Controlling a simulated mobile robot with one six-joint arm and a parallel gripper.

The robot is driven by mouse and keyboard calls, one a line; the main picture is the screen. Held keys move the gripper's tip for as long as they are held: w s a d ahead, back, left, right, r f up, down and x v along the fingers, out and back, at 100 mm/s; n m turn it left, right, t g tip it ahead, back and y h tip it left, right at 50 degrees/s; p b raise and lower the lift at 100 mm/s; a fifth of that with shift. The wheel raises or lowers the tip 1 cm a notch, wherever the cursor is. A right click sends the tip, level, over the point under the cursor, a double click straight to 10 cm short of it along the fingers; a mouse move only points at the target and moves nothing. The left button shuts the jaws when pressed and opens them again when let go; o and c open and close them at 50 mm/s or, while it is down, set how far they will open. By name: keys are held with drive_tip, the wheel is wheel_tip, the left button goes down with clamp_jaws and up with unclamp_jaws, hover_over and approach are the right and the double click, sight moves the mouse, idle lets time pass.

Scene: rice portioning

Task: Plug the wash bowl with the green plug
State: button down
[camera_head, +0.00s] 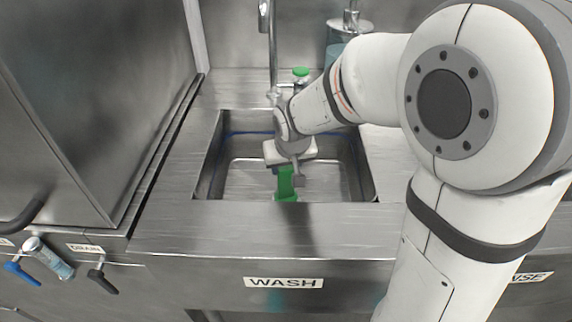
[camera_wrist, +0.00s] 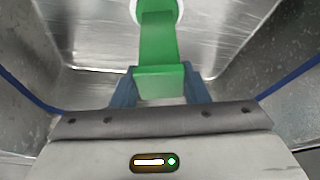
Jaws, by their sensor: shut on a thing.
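The green plug (camera_head: 285,184) is in my gripper (camera_head: 287,168), inside the wash bowl (camera_head: 213,172). In the wrist view the green plug (camera_wrist: 160,50) stands between the two blue fingers of my gripper (camera_wrist: 160,86), which are shut on its upper part. Its far end overlaps a round white-rimmed spot on the bowl floor (camera_wrist: 95,35), which I take for the drain. I cannot tell whether the plug touches or sits in it, as the plug hides most of it.
A tap (camera_head: 270,40) stands behind the bowl, with a green-topped item (camera_head: 300,72) beside it. A bottle with a pump (camera_head: 349,28) stands at the back. The bowl walls rise close on both sides of my gripper. A WASH label (camera_head: 283,283) is on the front.

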drive_tip(key=c, duration=0.7)
unclamp_jaws()
drive_tip(key=shift+c, duration=0.2)
wheel_tip(320, 180, up, 20)
drive_tip(key=p, duration=1.4)
drive_tip(key=shift+d, duration=0.15)
drive_tip(key=s+d+m, duration=0.1)
drive_tip(key=s+d, duration=0.6)
drive_tip(key=s, duration=0.2)
drive_tip(key=s+d+m+g+h, duration=0.1)
drive_tip(key=s+d, duration=0.6)
drive_tip(key=s, duration=0.3)
drive_tip(key=shift+r+m+g, duration=0.3)
